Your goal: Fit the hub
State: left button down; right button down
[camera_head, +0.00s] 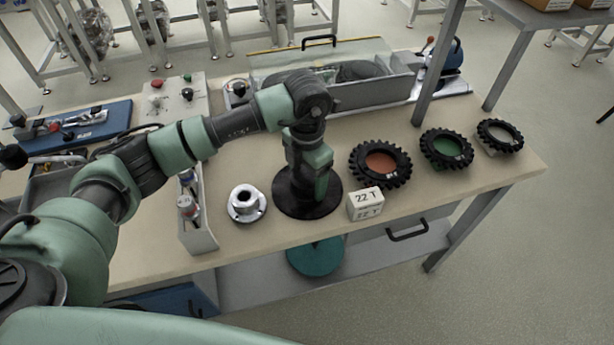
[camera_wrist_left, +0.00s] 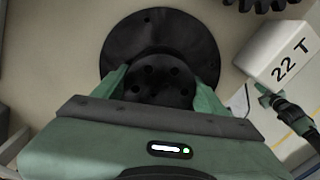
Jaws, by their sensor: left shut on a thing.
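A black round flange hub (camera_head: 283,204) with a raised boss stands on the table in the head view. In the left wrist view its wide disc (camera_wrist_left: 122,42) and the boss with several holes show from above. My left gripper (camera_head: 312,190) points down over it, and its fingers (camera_wrist_left: 160,85) sit on either side of the boss, shut on it. Whether the disc touches the table is hard to tell. A silver flanged hub (camera_head: 247,203) stands to its left. A white block marked 22 T (camera_head: 366,204) is close on its right. My right gripper is not in view.
Three black toothed rings stand at the right: one with an orange centre (camera_head: 380,164), one green (camera_head: 446,150), one pale (camera_head: 499,136). A narrow bin (camera_head: 201,237) is left of the silver hub. A grey tray (camera_head: 380,103) lies behind my gripper.

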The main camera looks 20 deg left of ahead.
aim_at(307, 176)
pick_arm(q)
jog(key=shift+c, duration=0.7)
grip_release()
jog(key=shift+o, duration=0.5)
notch_tip(307, 176, up, 8)
jog(key=shift+f+b, duration=0.1)
jog(key=shift+b, duration=0.45)
